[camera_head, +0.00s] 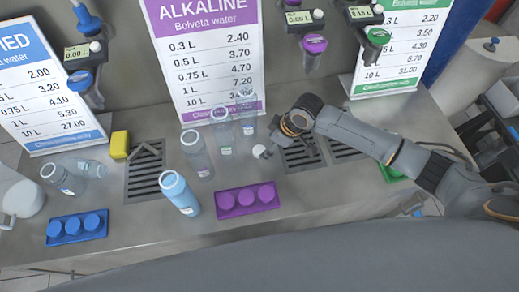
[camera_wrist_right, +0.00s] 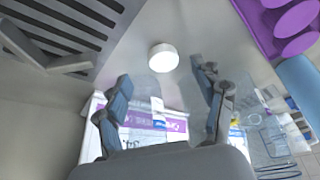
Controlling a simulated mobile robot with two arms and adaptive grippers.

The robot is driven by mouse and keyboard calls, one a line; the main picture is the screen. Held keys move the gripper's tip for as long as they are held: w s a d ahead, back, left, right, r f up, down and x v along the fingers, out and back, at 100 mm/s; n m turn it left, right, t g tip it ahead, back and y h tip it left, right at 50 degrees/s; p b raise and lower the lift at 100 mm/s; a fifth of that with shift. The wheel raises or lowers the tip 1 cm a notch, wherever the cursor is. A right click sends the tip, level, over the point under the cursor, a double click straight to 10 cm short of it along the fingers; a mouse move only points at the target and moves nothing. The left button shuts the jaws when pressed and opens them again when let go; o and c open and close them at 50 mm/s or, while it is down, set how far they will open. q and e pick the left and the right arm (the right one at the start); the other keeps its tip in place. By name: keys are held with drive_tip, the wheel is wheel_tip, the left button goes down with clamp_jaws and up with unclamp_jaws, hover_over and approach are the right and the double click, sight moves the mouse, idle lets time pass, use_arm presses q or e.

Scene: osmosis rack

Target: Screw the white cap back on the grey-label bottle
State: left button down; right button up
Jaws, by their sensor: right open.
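The white cap (camera_head: 258,151) is on the steel counter, right of the bottles; it also shows in the right wrist view (camera_wrist_right: 163,57). My right gripper (camera_head: 270,145) is open close to the cap, and in the wrist view its fingers (camera_wrist_right: 164,84) are spread on either side of the line to it. I cannot tell whether they touch it. Three clear bottles stand in a slanting row left of the gripper: a near one (camera_head: 197,155), a middle one (camera_head: 222,130) and a far one (camera_head: 247,110). Their label colours are too small to tell apart surely. My left gripper is out of view.
A light-blue bottle (camera_head: 179,194) stands in front, beside a purple tray of caps (camera_head: 222,212). A blue tray (camera_head: 58,239), a yellow block (camera_head: 119,144) and more clear bottles (camera_head: 58,178) are at left. Drain grates (camera_head: 143,182) and dispensers (camera_head: 314,46) line the counter.

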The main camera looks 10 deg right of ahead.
sight(261, 151)
drive_tip(key=shift+a+p+x, duration=0.15)
drive_tip(key=shift+p+x, duration=0.15)
drive_tip(key=shift+x, duration=0.85)
drive_tip(key=shift+a+p+x, duration=0.1)
drive_tip(key=shift+p+x, duration=0.2)
drive_tip(key=shift+x, duration=0.85)
drive_tip(key=shift+r, duration=0.1)
drive_tip(key=shift+c, duration=0.4)
drive_tip(key=c, duration=0.7)
